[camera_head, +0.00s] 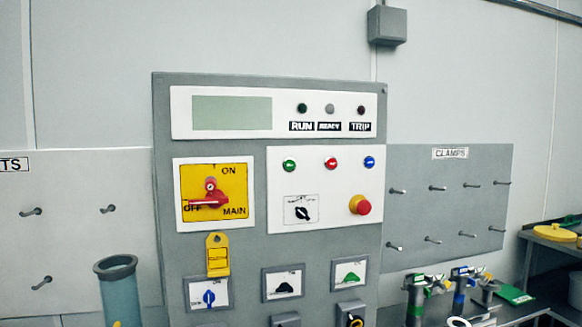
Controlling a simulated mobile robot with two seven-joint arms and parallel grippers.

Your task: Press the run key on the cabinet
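The grey cabinet (210,250) stands upright in the middle of the head view. A white key panel (330,215) on its front has a green key (289,166), a red key (331,163) and a blue key (369,162) in a row. No readable label shows which is the run key. A lamp (302,108) above the word RUN is dark green. The main switch (210,192) is red on a yellow plate, with its handle pointing towards OFF. Neither of my grippers is in view, and nothing covers the key row.
A red emergency knob (360,204) sticks out below the keys, beside a black selector (302,213). A yellow tag (217,255) hangs under the main switch. A blue-grey cylinder (120,290) stands at lower left. Clamps (463,283) and a pegboard (460,200) are at right.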

